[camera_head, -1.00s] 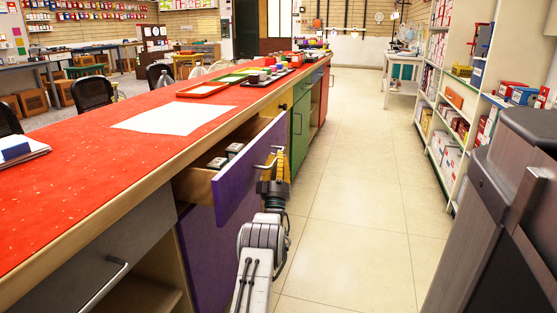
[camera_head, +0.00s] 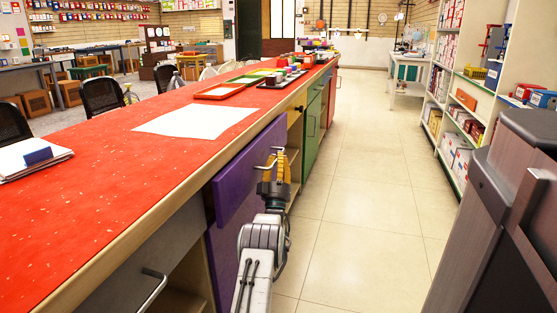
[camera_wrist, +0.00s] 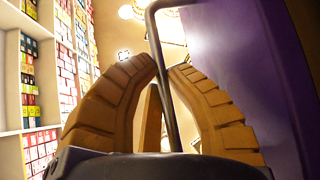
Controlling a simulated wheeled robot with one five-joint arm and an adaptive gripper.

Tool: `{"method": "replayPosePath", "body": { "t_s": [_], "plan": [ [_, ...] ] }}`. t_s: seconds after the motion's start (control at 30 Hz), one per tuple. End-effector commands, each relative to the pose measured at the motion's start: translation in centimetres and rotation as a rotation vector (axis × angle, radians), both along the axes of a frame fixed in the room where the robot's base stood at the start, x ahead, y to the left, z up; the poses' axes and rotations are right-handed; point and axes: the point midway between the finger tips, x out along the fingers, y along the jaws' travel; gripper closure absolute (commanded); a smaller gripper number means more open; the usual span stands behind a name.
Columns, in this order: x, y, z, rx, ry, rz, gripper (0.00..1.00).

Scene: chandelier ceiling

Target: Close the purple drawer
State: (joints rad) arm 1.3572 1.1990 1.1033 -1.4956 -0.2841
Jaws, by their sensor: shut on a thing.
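My gripper (camera_head: 272,172) is at this handle. In the wrist view the ribbed yellow fingers of my gripper (camera_wrist: 165,75) close around the handle bar (camera_wrist: 158,45), with the purple front (camera_wrist: 225,70) at the right. The fingers hide part of the handle. Whether a small gap stays behind the front I cannot tell.
A lower purple door (camera_head: 225,255) is below the drawer. A grey drawer (camera_head: 150,265) with a handle is nearer, and a green door (camera_head: 312,135) is farther along. Shelves (camera_head: 470,90) stand at the right. The tiled aisle (camera_head: 365,180) is clear.

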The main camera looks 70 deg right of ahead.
Motion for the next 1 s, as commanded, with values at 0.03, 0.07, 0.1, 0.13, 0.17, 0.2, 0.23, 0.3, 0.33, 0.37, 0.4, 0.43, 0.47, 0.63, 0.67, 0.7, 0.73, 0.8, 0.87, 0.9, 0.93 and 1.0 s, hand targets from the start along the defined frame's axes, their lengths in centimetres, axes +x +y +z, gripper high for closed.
{"method": "replayPosePath", "body": {
  "t_s": [0.03,0.07,0.1,0.13,0.17,0.2,0.23,0.3,0.33,0.37,0.4,0.43,0.47,0.63,0.67,0.7,0.73,0.8,0.87,0.9,0.93,1.0],
  "plan": [
    [0.0,0.0,0.2,-0.004,-0.001,0.001,1.0],
    [0.0,0.0,0.2,-0.004,-0.001,0.001,0.83],
    [0.0,0.0,0.2,-0.004,-0.001,0.001,0.8],
    [0.0,0.0,0.2,-0.003,-0.001,0.001,0.77],
    [0.0,0.0,0.2,-0.003,-0.001,0.001,0.74],
    [0.0,0.0,0.2,-0.003,-0.001,0.0,0.71],
    [0.0,0.0,0.2,-0.002,-0.001,0.0,0.68],
    [0.0,0.0,0.1,-0.002,-0.001,0.0,0.62],
    [0.0,0.0,0.1,-0.002,-0.001,0.0,0.59],
    [0.0,0.0,0.1,-0.002,-0.001,0.0,0.57],
    [0.0,0.0,0.1,-0.001,-0.001,0.0,0.57],
    [0.0,0.0,0.1,-0.001,-0.001,0.0,0.57],
    [0.0,0.0,0.1,-0.001,-0.001,0.0,0.57],
    [0.0,0.0,0.0,-0.001,0.0,0.0,0.57],
    [0.0,0.1,-0.1,0.0,0.0,0.0,0.57],
    [0.0,0.1,-0.2,0.0,0.0,0.0,0.57],
    [-0.1,0.2,-0.3,0.0,0.0,0.0,0.57],
    [-0.1,0.5,-0.6,0.001,0.0,0.0,0.57],
    [-0.2,0.9,-1.0,0.002,0.0,0.0,0.57],
    [-0.3,1.2,-1.3,0.002,0.001,0.0,0.57],
    [-0.3,1.4,-1.5,0.002,0.0,0.0,0.57],
    [-0.5,2.1,-2.1,0.002,0.0,0.0,0.57]
  ]
}}
